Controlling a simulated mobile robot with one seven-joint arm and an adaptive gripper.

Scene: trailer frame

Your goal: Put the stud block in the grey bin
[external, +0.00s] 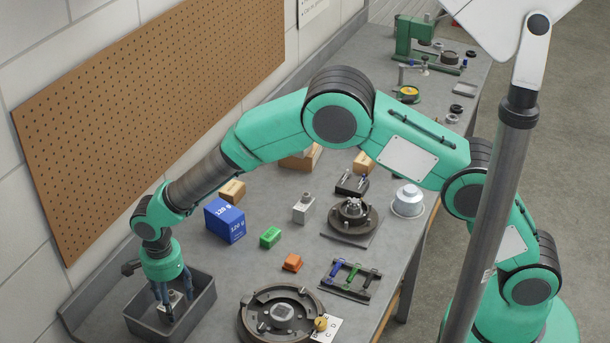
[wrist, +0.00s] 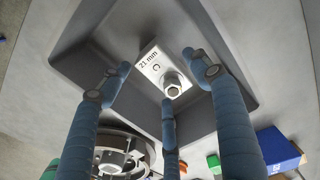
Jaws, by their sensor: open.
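A pale metal block with a hex stud (external: 174,299) is inside the grey bin (external: 200,306) at the lower left of the external view. In the wrist view the block (wrist: 150,62) shows the marking "21 mm C", with its stud facing the camera. My gripper (external: 171,296) points down into the bin above the block. In the wrist view its three blue fingers (wrist: 160,78) are spread around the block, and gaps show between them and it. The bin floor and walls (wrist: 222,92) surround the block there.
A similar grey block with a stud (external: 303,209) stands on the bench (external: 250,268). A blue box (external: 225,220), a green block (external: 270,237), an orange block (external: 292,262) and a round fixture (external: 282,316) stand right of the bin. The pegboard wall (external: 150,110) is behind.

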